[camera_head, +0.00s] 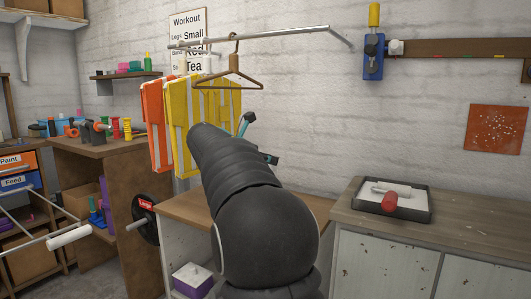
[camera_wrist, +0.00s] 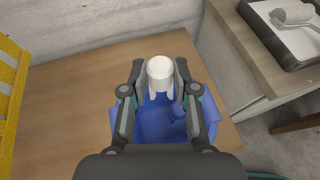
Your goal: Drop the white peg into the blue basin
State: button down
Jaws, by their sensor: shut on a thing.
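The white peg (camera_wrist: 160,70) is held upright-looking between the fingers of my gripper (camera_wrist: 160,78) in the wrist view. The blue basin (camera_wrist: 150,125) lies below the fingers and peg on the wooden table, partly hidden by my gripper. I cannot tell how high the peg is above the basin. In the head view my arm hides the basin and the peg; only bits of my gripper (camera_head: 258,143) show past the arm.
The wooden table top (camera_wrist: 70,90) is bare left of the basin. A counter (camera_head: 455,215) at right bears a black paint tray (camera_head: 425,212) with a roller (camera_head: 390,201). Orange and yellow towels (camera_head: 177,115) hang at left. A hanger (camera_head: 232,80) hangs from a rail above.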

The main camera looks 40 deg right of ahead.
jog(key=shift+a+f, duration=0.1)
jog(key=c, duration=0.8)
grip_release()
jog(key=v, duration=1.2)
